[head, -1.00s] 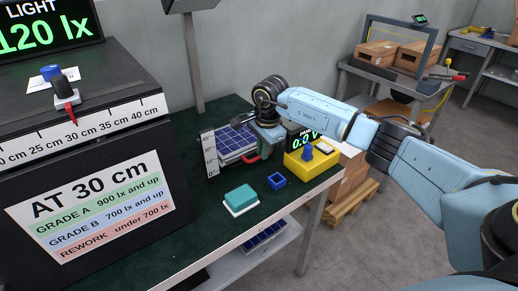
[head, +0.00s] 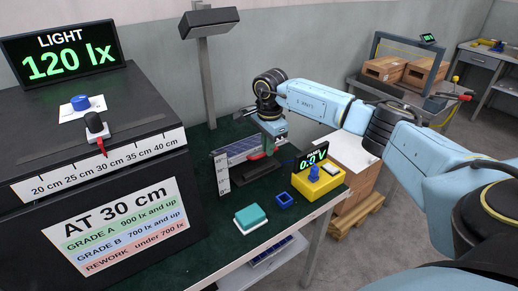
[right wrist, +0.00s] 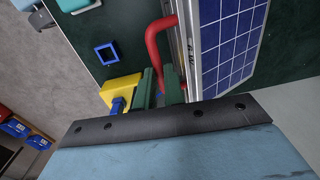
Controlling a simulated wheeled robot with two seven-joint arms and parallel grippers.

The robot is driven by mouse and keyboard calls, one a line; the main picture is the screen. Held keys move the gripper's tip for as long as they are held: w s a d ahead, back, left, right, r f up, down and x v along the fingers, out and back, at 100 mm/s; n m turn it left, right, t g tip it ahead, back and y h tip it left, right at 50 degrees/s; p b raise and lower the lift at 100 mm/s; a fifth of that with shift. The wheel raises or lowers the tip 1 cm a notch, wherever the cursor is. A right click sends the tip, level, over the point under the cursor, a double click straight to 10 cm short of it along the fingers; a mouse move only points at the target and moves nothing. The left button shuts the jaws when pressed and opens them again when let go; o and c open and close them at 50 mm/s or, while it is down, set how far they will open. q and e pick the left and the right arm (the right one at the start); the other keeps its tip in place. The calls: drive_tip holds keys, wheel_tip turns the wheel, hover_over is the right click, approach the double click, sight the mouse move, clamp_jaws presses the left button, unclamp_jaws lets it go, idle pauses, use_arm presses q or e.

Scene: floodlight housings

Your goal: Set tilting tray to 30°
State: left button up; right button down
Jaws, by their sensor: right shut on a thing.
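The tilting tray carries a dark blue solar panel (head: 241,150) and stands on the green bench top. A white angle scale (head: 222,176) stands upright at its left side; its marks are too small to read surely. The tray's red handle (head: 257,156) is at the front edge. My right gripper (head: 272,146) is over the tray's right part, shut on the handle. In the right wrist view, the green fingers (right wrist: 158,88) close around the end of the red handle (right wrist: 153,42), with the panel (right wrist: 225,45) beside them. My left gripper is out of view.
A teal block (head: 251,217) and a blue square ring (head: 284,200) lie in front. A black light box (head: 90,150) fills the left; a lamp post (head: 207,80) rises behind.

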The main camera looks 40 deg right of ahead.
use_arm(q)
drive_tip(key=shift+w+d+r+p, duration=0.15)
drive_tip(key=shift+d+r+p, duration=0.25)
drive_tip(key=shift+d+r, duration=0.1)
use_arm(e)
drive_tip(key=shift+w+r, duration=0.8)
drive_tip(key=shift+r, duration=0.15)
drive_tip(key=shift+w, duration=0.1)
drive_tip(key=c, duration=1.9)
unclamp_jaws()
drive_tip(key=o, duration=0.4)
drive_tip(key=shift+w+f, duration=0.2)
drive_tip(key=shift+w, duration=0.2)
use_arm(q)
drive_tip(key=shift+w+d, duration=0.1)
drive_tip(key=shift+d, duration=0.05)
use_arm(e)
drive_tip(key=shift+s, duration=0.15)
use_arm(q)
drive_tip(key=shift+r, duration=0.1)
use_arm(e)
drive_tip(key=shift+r, duration=0.15)
